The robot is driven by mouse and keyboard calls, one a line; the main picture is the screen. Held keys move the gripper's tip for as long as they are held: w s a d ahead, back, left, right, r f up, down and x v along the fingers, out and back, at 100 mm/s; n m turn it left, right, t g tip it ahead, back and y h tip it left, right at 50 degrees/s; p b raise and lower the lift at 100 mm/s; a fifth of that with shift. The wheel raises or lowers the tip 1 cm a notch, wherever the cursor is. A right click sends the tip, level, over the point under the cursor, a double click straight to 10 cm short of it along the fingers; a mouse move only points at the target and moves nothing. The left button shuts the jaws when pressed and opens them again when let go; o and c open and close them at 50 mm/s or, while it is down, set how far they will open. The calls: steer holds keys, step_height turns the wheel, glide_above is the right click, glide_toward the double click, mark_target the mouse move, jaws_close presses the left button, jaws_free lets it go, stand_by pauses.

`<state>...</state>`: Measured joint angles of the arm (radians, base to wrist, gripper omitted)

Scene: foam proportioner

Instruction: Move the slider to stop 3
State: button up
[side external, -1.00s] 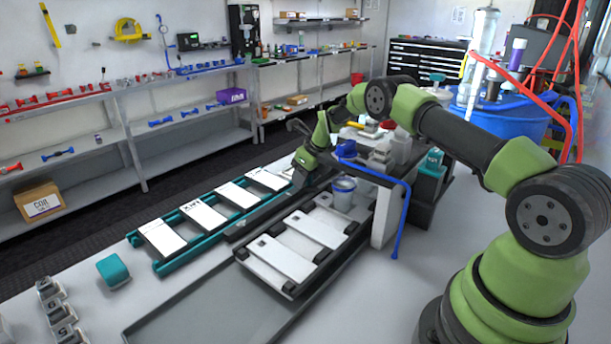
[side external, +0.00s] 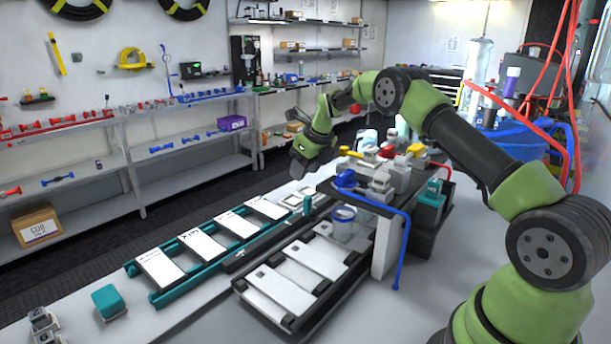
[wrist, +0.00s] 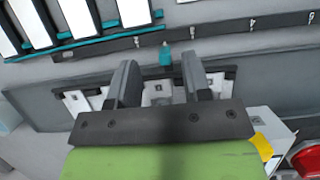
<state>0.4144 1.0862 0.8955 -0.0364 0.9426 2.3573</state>
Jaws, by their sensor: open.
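A small teal upright piece, apparently the slider (side external: 307,204), stands at a long dark rail (side external: 240,254) between two racks. It also shows in the wrist view (wrist: 166,56), beside the rail (wrist: 215,32), just beyond the gap between my fingertips. My gripper (side external: 301,168) hangs above the rail's far end, clear of the teal piece. In the wrist view my gripper (wrist: 160,72) is open, its two dark fingers apart with nothing between them.
A teal rack with white panels (side external: 205,247) lies left of the rail. A grey rack with white plates (side external: 288,286) and a clear cup (side external: 344,220) are on the right. A dark raised platform with a blue hose (side external: 403,225) stands close to my gripper's right.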

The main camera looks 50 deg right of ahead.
steer(key=c, duration=0.6)
steer(key=shift+a, duration=0.15)
jaws_close()
steer(key=s+a+f+n+h, duration=0.1)
steer(key=s+a+n+h, duration=0.3)
steer(key=a+n, duration=1.45)
steer(key=s+a+f+n+h, duration=0.1)
steer(key=s+a+n, duration=0.6)
steer(key=a+n, duration=1.1)
steer(key=shift+m, duration=0.75)
steer(key=x, duration=0.8)
steer(key=shift+w+f, duration=0.25)
steer(key=shift+w, duration=0.05)
steer(key=d, duration=0.1)
steer(key=d+f, duration=0.1)
steer(key=d, duration=0.1)
steer(key=shift+w, duration=0.2)
steer(key=shift+d+f, duration=0.15)
steer(key=shift+d, duration=0.4)
